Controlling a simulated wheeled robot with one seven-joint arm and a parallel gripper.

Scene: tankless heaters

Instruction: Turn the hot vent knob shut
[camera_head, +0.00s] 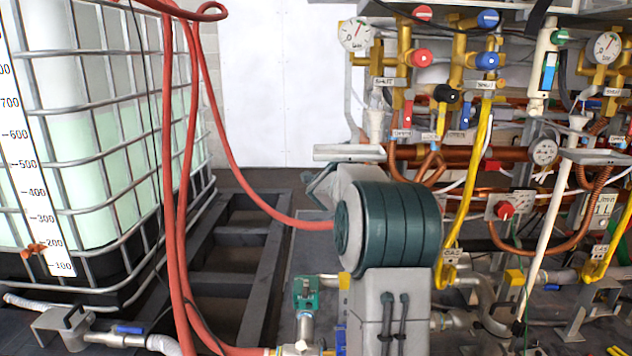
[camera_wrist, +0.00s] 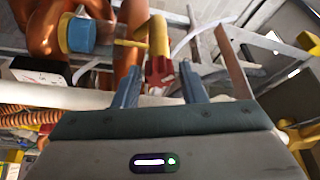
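Two round red knobs sit on the brass piping in the head view, an upper one (camera_head: 424,12) and a lower one (camera_head: 422,57). A red lever (camera_head: 407,115) hangs below them. The labels are too small to tell which is the hot vent. My gripper (camera_wrist: 160,84) shows in the wrist view with its two fingers apart and nothing held. A red handle (camera_wrist: 158,72) on a brass pipe appears between and beyond the fingertips; contact cannot be told. In the head view my arm hides part of the lower piping, and my fingers are not clearly visible.
Blue knobs (camera_head: 487,61) and a black knob (camera_head: 446,94) crowd the right side, with a pressure gauge (camera_head: 355,34) at upper left of the piping. Red hoses (camera_head: 190,180) hang before a caged tank (camera_head: 100,140). A blue-capped part (camera_wrist: 80,35) is left of the fingers.

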